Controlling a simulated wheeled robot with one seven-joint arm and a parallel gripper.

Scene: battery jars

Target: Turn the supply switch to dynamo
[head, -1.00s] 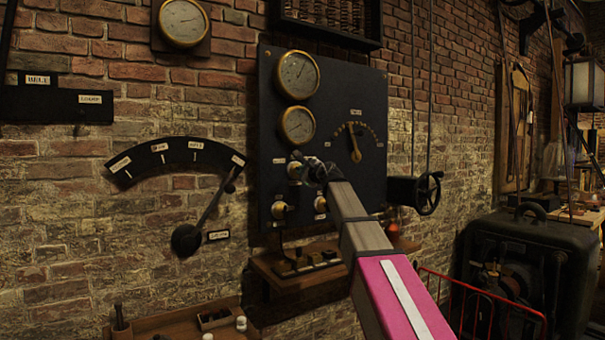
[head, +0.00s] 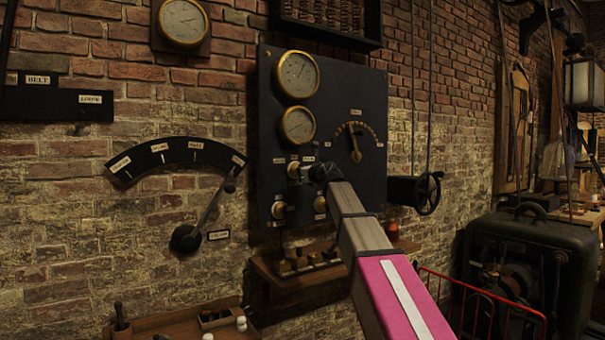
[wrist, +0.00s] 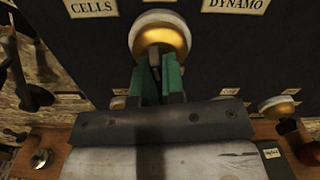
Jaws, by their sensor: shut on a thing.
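The supply switch (wrist: 160,40) is a round brass-coloured knob with a pale rim on the dark panel. Its labels show in the wrist view: the CELLS label (wrist: 91,8) at upper left and the DYNAMO label (wrist: 234,6) at upper right. My gripper (wrist: 157,70) has its green fingers shut on a dark piece at the front of the switch. The fingers hide part of it, and I cannot tell which label it points to. In the head view the switch (head: 293,170) shows just left of my gripper (head: 309,172).
The dark panel (head: 350,95) also carries two round gauges (head: 298,75) and a dial with a pointer (head: 355,145). More knobs (head: 278,209) sit below the switch. A wooden shelf (head: 275,272) lies under the panel. A handwheel (head: 428,193) stands to the right.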

